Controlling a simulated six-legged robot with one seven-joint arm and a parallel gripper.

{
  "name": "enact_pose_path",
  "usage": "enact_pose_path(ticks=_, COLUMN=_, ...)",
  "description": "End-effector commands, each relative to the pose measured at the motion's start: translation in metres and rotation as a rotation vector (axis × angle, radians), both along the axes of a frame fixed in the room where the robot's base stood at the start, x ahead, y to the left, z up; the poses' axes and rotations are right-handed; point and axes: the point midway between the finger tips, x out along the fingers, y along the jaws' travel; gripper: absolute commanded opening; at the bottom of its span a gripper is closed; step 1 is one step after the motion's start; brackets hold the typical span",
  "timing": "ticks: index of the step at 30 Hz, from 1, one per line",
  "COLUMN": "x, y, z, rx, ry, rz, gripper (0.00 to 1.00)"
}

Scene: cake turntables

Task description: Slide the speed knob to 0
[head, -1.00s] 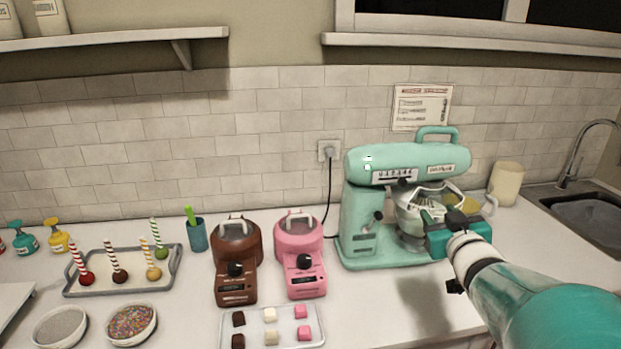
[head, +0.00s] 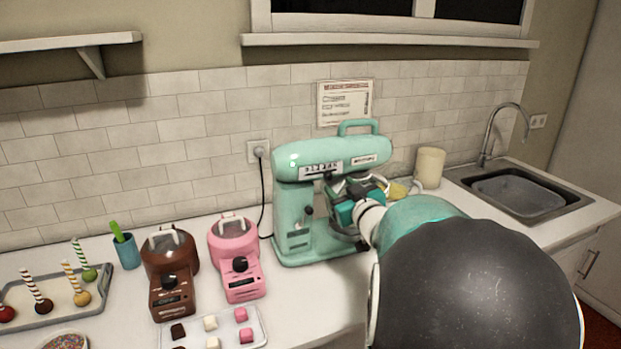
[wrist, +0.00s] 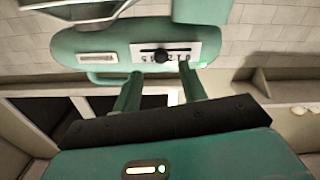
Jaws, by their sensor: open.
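The teal stand mixer (head: 293,205) stands on the counter against the tiled wall. Its head bears a white speed plate (head: 320,170) with printed marks along a slot. In the wrist view, which looks inverted, the black speed knob (wrist: 162,55) sits near the middle of the speed plate (wrist: 205,50). My gripper (wrist: 160,72) is open and empty, its two teal fingers pointing at the plate. The fingertips appear on either side of the knob; contact cannot be told. In the head view my gripper (head: 346,200) is just in front of the mixer head and hides part of the bowl.
A brown melting pot (head: 170,255) and a pink melting pot (head: 234,240) stand left of the mixer. A tray of sweets (head: 255,325) lies in front of them. A cream canister (head: 429,168) and a sink (head: 520,195) are to the right.

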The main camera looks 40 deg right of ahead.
Motion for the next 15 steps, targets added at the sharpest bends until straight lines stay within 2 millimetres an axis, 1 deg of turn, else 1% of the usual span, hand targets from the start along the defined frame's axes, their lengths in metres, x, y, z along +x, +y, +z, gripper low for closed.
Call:
enact_pose_path(ticks=1, x=0.011, y=-0.003, z=-0.001, rx=0.002, ry=0.001, rz=0.002, gripper=0.42)
enact_pose_path(ticks=6, x=0.041, y=-0.011, z=-0.001, rx=0.001, ry=0.000, rz=0.003, gripper=0.42)
enact_pose_path(ticks=10, x=0.056, y=-0.014, z=0.000, rx=0.001, ry=0.000, rz=0.005, gripper=0.42)
enact_pose_path(ticks=15, x=0.063, y=-0.016, z=0.000, rx=0.001, ry=0.000, rz=0.004, gripper=0.42)
